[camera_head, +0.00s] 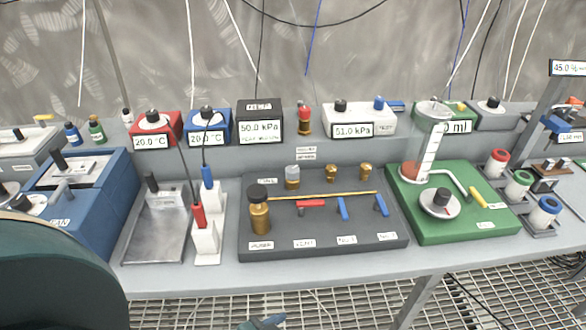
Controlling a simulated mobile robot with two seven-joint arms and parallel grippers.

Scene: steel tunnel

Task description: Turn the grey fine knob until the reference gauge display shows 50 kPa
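The grey fine knob (292,177) stands upright at the back left of a dark grey panel, beside a label that seems to read FINE. The black reference gauge (259,127) on the shelf behind reads 50.0 kPa. A white gauge (352,130) to its right reads 51.0 kPa. No gripper can be made out, and nothing touches the knob. A large dark green rounded shape at the lower left may be part of my arm. A small dark and blue shape at the bottom edge is cut off and unclear.
The dark grey panel (325,244) also carries a brass pump with a black cap (259,212), brass knobs, and red and blue levers. A green base (455,232) with a cylinder stands right. A white stand (207,243) with probes and a blue bath (75,215) stand left.

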